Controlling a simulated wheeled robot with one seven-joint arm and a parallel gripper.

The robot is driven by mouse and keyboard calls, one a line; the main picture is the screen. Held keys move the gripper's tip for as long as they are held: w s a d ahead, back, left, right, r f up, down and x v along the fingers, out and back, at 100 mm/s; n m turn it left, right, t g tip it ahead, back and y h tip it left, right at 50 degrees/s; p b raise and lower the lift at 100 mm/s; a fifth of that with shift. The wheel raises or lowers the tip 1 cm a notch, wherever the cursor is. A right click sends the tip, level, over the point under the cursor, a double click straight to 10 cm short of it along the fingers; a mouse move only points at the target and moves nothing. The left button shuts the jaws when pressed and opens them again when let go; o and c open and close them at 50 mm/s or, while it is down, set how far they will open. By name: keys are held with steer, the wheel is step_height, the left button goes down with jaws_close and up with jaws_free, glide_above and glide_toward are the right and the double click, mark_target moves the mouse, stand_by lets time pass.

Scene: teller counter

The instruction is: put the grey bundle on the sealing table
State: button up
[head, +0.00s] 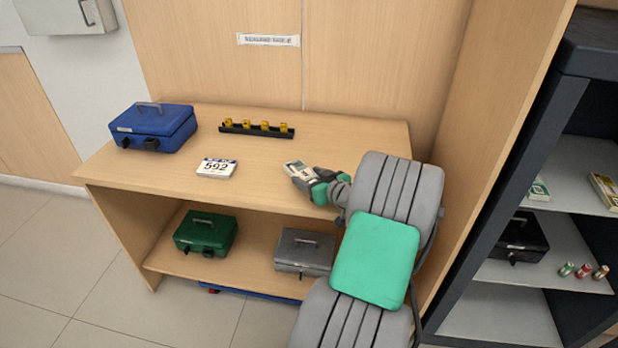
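The grey bundle (297,169), a small pale block, is at the tip of my gripper (307,176). My gripper has green and dark fingers and looks shut on the bundle's near end. Both are over the right part of the wooden table (255,180), which may be the sealing table; the sign behind it is too small to read. I cannot tell whether the bundle touches the tabletop. My arm covers the table's front right corner.
On the table are a blue cash box (153,128), a white number card (217,168) and a black rack with yellow pieces (257,130). Green (205,232) and grey (304,251) boxes sit on the shelf below. A dark shelving unit (545,120) stands right, past a wooden panel.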

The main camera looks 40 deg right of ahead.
steer(key=o, duration=0.3)
steer(key=shift+r, duration=0.1)
steer(key=shift+s+r, duration=0.1)
steer(key=shift+r, duration=0.1)
steer(key=v, duration=1.1)
steer(key=shift+s+a, duration=0.1)
steer(key=shift+s, duration=0.3)
